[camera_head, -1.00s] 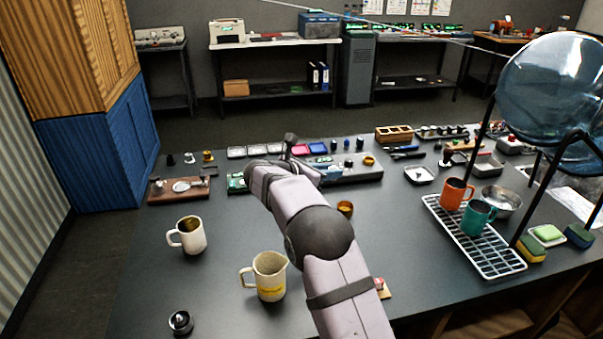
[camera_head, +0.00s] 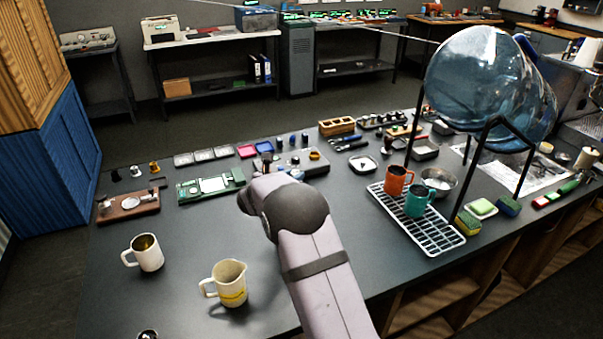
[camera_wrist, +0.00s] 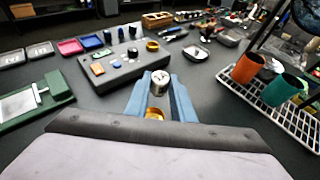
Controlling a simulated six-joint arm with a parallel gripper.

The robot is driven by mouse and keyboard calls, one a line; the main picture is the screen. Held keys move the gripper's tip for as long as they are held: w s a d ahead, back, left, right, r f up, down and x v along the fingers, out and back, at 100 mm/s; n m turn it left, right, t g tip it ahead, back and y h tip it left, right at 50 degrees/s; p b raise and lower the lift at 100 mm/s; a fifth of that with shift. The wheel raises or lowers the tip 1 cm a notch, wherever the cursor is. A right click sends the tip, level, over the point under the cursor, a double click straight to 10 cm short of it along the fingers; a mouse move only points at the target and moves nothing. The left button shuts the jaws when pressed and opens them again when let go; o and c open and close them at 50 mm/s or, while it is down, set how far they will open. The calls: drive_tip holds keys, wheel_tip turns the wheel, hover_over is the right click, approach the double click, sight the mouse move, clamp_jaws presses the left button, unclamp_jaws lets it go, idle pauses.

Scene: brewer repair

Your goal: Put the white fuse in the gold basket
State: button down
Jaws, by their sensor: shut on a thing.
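In the wrist view, my gripper (camera_wrist: 160,84) has two blue fingers shut on a small pale cylinder, which looks like the white fuse (camera_wrist: 159,88). The fuse's round end with dark marks faces the camera. The gold basket (camera_wrist: 154,114) shows between the fingers, lower in the picture, close to the fuse. Its near part is hidden by my gripper's body. I cannot tell the gap between fuse and basket. In the head view my own arm hides the fuse, the basket and the fingertips.
A grey block (camera_head: 310,168) with small parts and a gold ring (camera_head: 315,155) stands behind. A green board (camera_head: 210,186) lies left. A white mug (camera_head: 145,253) and a cream jug (camera_head: 228,284) stand at front left. A wire rack (camera_head: 415,222) with orange and teal cups is right.

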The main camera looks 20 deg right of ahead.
drive_tip(key=shift+f, duration=0.2)
drive_tip(key=shift+f+b, duration=2.7)
drive_tip(key=shift+f, duration=1.3)
drive_tip(key=c, duration=1.4)
unclamp_jaws()
drive_tip(key=shift+c, duration=0.2)
drive_tip(key=shift+r, duration=0.1)
wheel_tip(320, 180, up, 7)
drive_tip(key=p, duration=0.4)
